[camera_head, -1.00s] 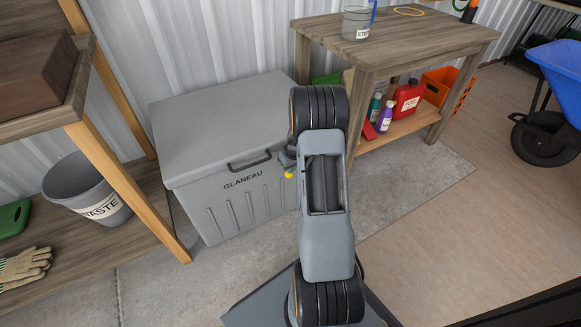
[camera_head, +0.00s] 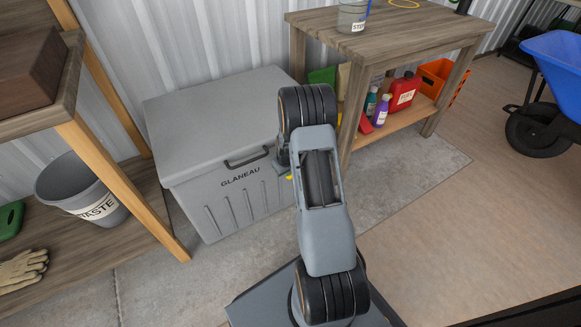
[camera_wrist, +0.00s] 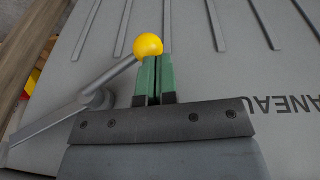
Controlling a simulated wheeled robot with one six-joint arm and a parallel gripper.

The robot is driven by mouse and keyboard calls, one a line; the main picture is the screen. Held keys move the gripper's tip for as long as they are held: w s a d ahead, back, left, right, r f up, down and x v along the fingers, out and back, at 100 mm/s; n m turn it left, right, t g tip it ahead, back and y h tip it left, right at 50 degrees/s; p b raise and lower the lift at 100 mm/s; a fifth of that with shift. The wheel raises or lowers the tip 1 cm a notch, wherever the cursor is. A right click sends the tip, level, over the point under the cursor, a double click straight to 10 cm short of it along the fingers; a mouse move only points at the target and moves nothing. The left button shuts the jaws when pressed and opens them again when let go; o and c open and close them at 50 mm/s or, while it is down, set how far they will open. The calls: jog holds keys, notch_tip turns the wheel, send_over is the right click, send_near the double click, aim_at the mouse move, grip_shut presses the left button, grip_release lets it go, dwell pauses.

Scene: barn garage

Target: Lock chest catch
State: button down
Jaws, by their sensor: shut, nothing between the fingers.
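The grey chest (camera_head: 215,105) stands shut against the wall, with a dark handle (camera_head: 247,158) and the lettering GLANEAU on its front. Its catch is a grey metal lever (camera_wrist: 112,82) with a yellow ball knob (camera_wrist: 148,46). A sliver of the knob (camera_head: 290,177) shows beside my arm in the head view. My gripper (camera_wrist: 155,68) has its green fingers shut together and empty, with the tips right at the knob; whether they touch cannot be told. In the head view my arm hides most of the gripper and catch.
A wooden workbench (camera_head: 388,37) with bottles on its lower shelf stands right of the chest. A wooden shelf unit (camera_head: 122,178) with a waste bin (camera_head: 80,188) is close on the left. A blue wheelbarrow (camera_head: 556,75) stands far right. The floor in front is clear.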

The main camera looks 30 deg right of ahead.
jog(key=shift+s+b+x, duration=0.15)
jog(key=shift+b+x, duration=0.15)
jog(key=shift+x, duration=0.45)
jog(key=shift+s+b+x, duration=0.15)
jog(key=shift+b+x, duration=0.15)
jog(key=shift+x, duration=0.45)
jog(key=shift+d+f+b, duration=0.4)
jog(key=shift+d+f, duration=0.05)
jog(key=shift+f, duration=0.2)
jog(key=shift+d+f+b, duration=0.35)
jog(key=shift+d+f, duration=0.15)
jog(key=shift+f, duration=0.2)
jog(key=shift+d, duration=0.1)
jog(key=s+a+r+p, duration=0.1)
jog(key=a+r+p, duration=0.4)
jog(key=a, duration=0.3)
jog(key=shift+s+a, duration=0.25)
jog(key=shift+s, duration=0.05)
